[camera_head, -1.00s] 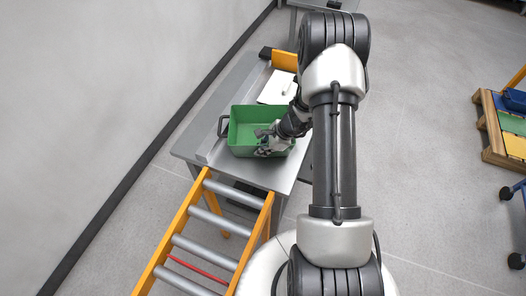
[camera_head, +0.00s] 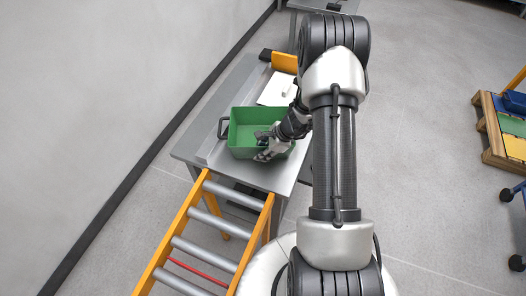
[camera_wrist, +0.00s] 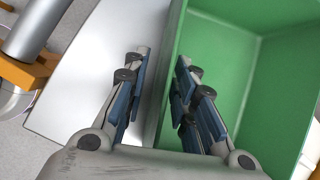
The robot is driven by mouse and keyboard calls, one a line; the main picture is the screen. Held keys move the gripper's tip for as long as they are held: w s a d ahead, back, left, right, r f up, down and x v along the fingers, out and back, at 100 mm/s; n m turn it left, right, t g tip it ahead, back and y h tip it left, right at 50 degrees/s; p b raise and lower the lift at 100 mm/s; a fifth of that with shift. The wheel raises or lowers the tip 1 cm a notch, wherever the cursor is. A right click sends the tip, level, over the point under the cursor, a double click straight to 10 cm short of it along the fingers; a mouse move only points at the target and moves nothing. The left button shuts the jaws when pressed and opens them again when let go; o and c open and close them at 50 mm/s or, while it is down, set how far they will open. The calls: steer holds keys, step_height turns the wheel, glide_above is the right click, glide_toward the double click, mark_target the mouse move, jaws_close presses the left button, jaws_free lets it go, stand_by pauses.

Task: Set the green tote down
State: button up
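The green tote (camera_head: 243,152) is upright on the grey metal table (camera_head: 213,150), near the table's front end, and appears to rest on it. A dark handle shows on its left side. My gripper (camera_head: 263,145) is at the tote's right front side. In the wrist view my gripper (camera_wrist: 160,85) straddles one wall of the tote (camera_wrist: 225,60). One finger is outside over the table and the other is inside the tote. The fingers are apart, with a gap visible between the outer finger and the wall. The tote looks empty.
A white sheet (camera_head: 277,89) and a yellow-orange block (camera_head: 284,62) are farther back on the table. A wall runs along the left. A pallet with coloured panels (camera_head: 505,140) stands far right.

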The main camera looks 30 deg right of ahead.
steer(key=p+v, duration=0.4)
steer(key=v, duration=0.8)
steer(key=s+a+r+n, duration=0.1)
steer(key=a+r+n, duration=0.5)
steer(key=r, duration=0.4)
steer(key=s+a+r+n, duration=0.2)
steer(key=a+r+n, duration=0.3)
steer(key=a+r, duration=0.3)
steer(key=s+a+r+n+h, duration=0.1)
steer(key=s+a+r+n, duration=0.1)
steer(key=s+r+n, duration=0.4)
steer(key=s+a+r+n+h, duration=0.2)
steer(key=s+r+n, duration=0.3)
steer(key=s, duration=0.7)
steer(key=shift+a+r+n+h, duration=0.35)
steer(key=shift+a+n, duration=0.2)
steer(key=shift+n, duration=0.25)
